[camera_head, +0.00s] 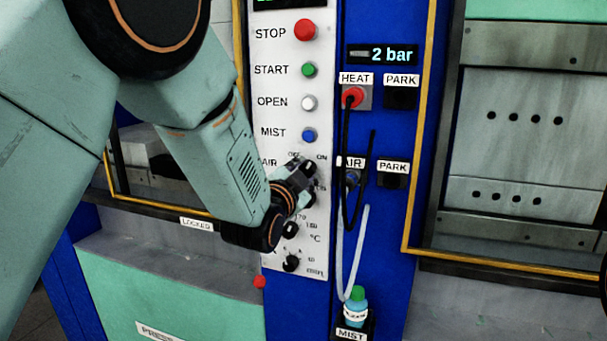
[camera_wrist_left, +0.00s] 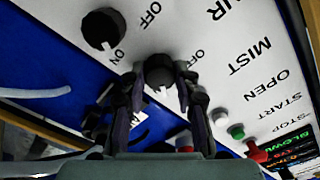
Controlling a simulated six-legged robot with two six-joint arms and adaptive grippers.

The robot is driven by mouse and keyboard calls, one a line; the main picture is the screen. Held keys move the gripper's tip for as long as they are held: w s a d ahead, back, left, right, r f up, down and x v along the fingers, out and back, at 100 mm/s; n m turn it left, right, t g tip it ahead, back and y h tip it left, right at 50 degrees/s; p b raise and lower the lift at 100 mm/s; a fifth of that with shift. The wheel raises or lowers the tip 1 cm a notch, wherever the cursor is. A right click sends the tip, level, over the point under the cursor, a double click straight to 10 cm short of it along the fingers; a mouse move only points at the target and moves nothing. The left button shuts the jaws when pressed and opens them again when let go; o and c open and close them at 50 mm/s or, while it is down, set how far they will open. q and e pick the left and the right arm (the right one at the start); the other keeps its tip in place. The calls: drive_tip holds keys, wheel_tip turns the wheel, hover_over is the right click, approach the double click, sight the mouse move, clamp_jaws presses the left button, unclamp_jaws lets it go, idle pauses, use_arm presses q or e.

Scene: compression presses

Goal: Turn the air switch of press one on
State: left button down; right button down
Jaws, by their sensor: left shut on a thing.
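The panel (camera_head: 285,130) of the press stands in front of me, with an AIR row below the MIST button. My left gripper (camera_head: 304,170) reaches in from the left and covers most of the AIR switch in the head view. In the left wrist view, my two fingers are shut on the black round knob (camera_wrist_left: 158,68) of the AIR switch, one on each side. Its white pointer points down in that picture, away from the nearby OFF label. The ON label of this knob is hidden by my gripper. My right gripper is not in view.
A second black OFF/ON knob (camera_wrist_left: 103,28) sits close beside the gripped one. Red STOP (camera_head: 305,30), green START (camera_head: 309,69), white OPEN (camera_head: 309,102) and blue MIST (camera_head: 309,135) buttons are above. Hoses (camera_head: 360,250) hang to the right.

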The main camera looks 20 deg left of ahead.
use_arm(q)
drive_tip(key=c, duration=1.4)
unclamp_jaws()
drive_tip(key=shift+c, duration=0.2)
drive_tip(key=o, duration=0.5)
drive_tip(key=shift+w+a, duration=0.1)
drive_tip(key=shift+w, duration=0.05)
drive_tip(key=shift+c, duration=0.2)
drive_tip(key=shift+s, duration=0.25)
drive_tip(key=s, duration=1.1)
drive_tip(key=shift+s+a, duration=0.15)
drive_tip(key=shift+s, duration=0.25)
